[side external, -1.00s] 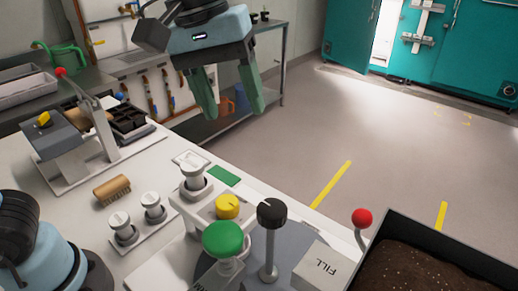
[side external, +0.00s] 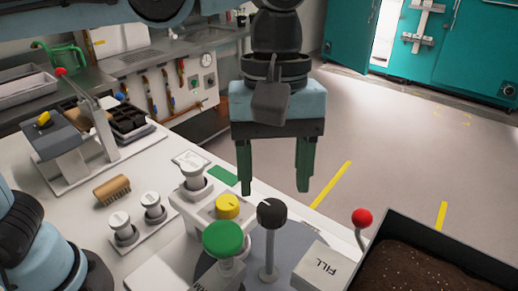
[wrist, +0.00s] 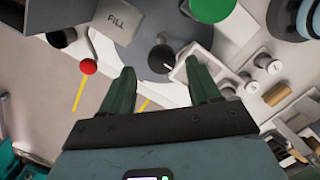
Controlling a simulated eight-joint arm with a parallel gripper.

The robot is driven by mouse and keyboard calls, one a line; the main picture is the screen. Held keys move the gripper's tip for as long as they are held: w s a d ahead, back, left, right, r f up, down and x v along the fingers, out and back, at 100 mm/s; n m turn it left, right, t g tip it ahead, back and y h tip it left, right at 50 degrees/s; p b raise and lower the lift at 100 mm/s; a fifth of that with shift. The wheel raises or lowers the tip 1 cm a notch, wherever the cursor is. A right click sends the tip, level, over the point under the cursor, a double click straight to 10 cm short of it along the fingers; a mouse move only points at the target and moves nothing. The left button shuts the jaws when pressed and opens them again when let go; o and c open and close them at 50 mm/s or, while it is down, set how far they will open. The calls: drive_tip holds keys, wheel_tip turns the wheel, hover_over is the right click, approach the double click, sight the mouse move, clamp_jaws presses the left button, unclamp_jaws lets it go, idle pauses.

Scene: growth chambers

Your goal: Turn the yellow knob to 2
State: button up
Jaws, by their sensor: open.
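The yellow knob (side external: 228,206) sits on a pale panel on the white bench, behind the large green button (side external: 223,239) and left of the black knob (side external: 271,213) on its post. I cannot read the numbers around it. My gripper (side external: 274,189) is open and empty, fingers pointing down, above and behind the knobs and apart from them. In the wrist view, the black knob (wrist: 162,58) shows between my fingertips (wrist: 162,68). The yellow knob is not visible there, probably hidden by the right finger.
A box marked FILL (side external: 318,267), a red-tipped lever (side external: 362,218) and a soil tray (side external: 430,270) stand at the right. A second device with a yellow knob (side external: 44,118) stands further left.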

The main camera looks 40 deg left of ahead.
drive_tip(key=shift+f, duration=0.45)
drive_tip(key=shift+o, duration=0.5)
drive_tip(key=shift+a, duration=0.15)
drive_tip(key=m+t+y, duration=0.1)
drive_tip(key=m+y, duration=0.1)
approach(227, 202)
drive_tip(key=f, duration=0.8)
drive_tip(key=shift+s+a+f, duration=0.15)
drive_tip(key=shift+a+f, duration=0.15)
drive_tip(key=shift+f, duration=0.1)
drive_tip(key=c, duration=1.1)
drive_tip(key=shift+o, duration=0.2)
